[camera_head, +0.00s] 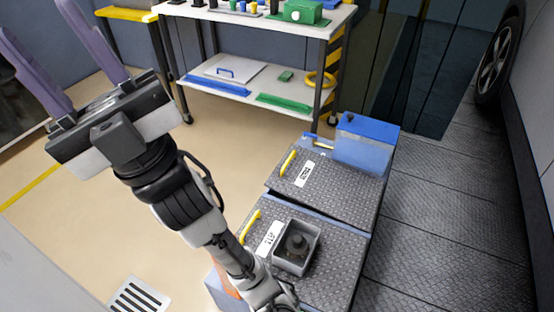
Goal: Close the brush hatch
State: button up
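Two grey diamond-plate lids lie one behind the other, each with a yellow handle and a white label too small to read surely, so I cannot tell which is the brush hatch. The far lid (335,188) looks flat or nearly flat, with a dark blue gap along its near edge. The near lid (335,262) also looks flat and carries an open grey square box (296,248) with a dark round part inside. My gripper (35,22) is at the upper left, well apart from both lids. Its two purple fingers are spread with nothing visible between them.
A blue box (364,146) stands at the far lid's back right corner. A wheeled shelf cart (240,88) with parts stands behind. A vehicle wheel (497,62) is at the right. Tan floor (130,215) is open at left, with a drain grate (139,297).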

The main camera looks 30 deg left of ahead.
aim_at(352, 196)
jog(key=k+j, duration=0.1)
jog(key=j, duration=0.25)
jog(key=k+j+z, duration=0.1)
jog(key=j, duration=0.2)
jog(key=k+j, duration=0.1)
jog(key=j, duration=0.25)
jog(key=j+z, duration=0.1)
jog(key=j, duration=0.45)
jog(key=k+j, duration=0.1)
jog(key=j, duration=0.4)
jog(key=i+j+z, duration=0.1)
jog(key=j, duration=0.45)
jog(key=j+z, duration=0.1)
jog(key=j, duration=0.4)
jog(key=i+j+z, duration=0.1)
jog(key=j, duration=0.2)
jog(key=i+j, duration=0.25)
jog(key=i+j+z, duration=0.15)
jog(key=j, duration=0.3)
jog(key=i+j, duration=0.2)
jog(key=i, duration=0.15)
jog(key=i+j, duration=0.25)
jog(key=i, duration=0.15)
jog(key=z, duration=0.05)
